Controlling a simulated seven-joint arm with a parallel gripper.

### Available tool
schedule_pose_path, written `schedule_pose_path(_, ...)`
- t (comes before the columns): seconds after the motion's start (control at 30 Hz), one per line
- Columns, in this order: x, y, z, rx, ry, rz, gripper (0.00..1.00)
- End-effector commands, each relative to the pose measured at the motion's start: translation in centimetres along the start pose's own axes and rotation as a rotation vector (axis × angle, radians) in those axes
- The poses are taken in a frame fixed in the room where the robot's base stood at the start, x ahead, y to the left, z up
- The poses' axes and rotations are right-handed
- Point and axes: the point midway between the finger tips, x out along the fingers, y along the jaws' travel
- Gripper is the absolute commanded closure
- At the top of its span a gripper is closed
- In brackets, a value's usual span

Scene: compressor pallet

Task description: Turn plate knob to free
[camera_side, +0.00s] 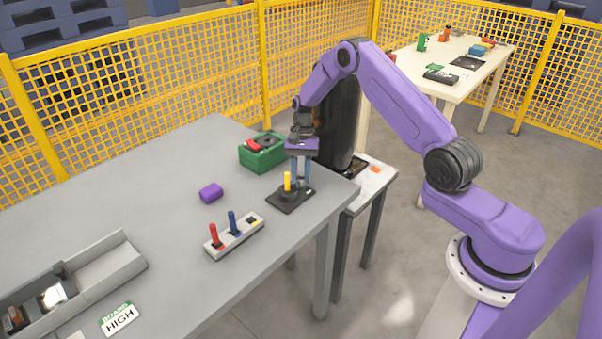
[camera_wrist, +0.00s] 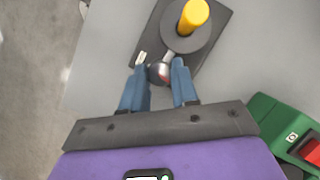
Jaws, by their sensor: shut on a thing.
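A dark plate (camera_side: 279,207) lies on the grey table near its right edge; it also shows in the wrist view (camera_wrist: 222,26). A round dark knob (camera_wrist: 199,43) with an upright yellow post (camera_side: 287,181) sits on it. A short lever with a ball end (camera_wrist: 159,74) sticks out from the knob toward my gripper (camera_side: 302,184). My gripper points down, its blue fingers on either side of the ball end, shut on it. A small white label (camera_wrist: 141,58) lies on the plate just left of the lever. Its marking is too small to read.
A green box with a red part (camera_side: 262,152) stands close behind the plate. A purple cylinder (camera_side: 211,193) and a grey block with red and blue levers (camera_side: 234,236) lie to the left. A grey tray (camera_side: 110,262) is at far left.

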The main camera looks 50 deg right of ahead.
Motion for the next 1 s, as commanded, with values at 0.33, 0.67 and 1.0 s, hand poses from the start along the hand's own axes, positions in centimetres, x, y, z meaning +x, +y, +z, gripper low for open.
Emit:
schedule_pose_path(0.33,-0.19,0.05,-0.21,-0.012,0.006,0.003,1.00)
schedule_pose_path(0.67,-0.14,0.03,-0.16,-0.011,0.004,0.003,0.46)
schedule_pose_path(1.0,-1.00,-0.05,-0.10,-0.012,0.003,0.002,0.46)
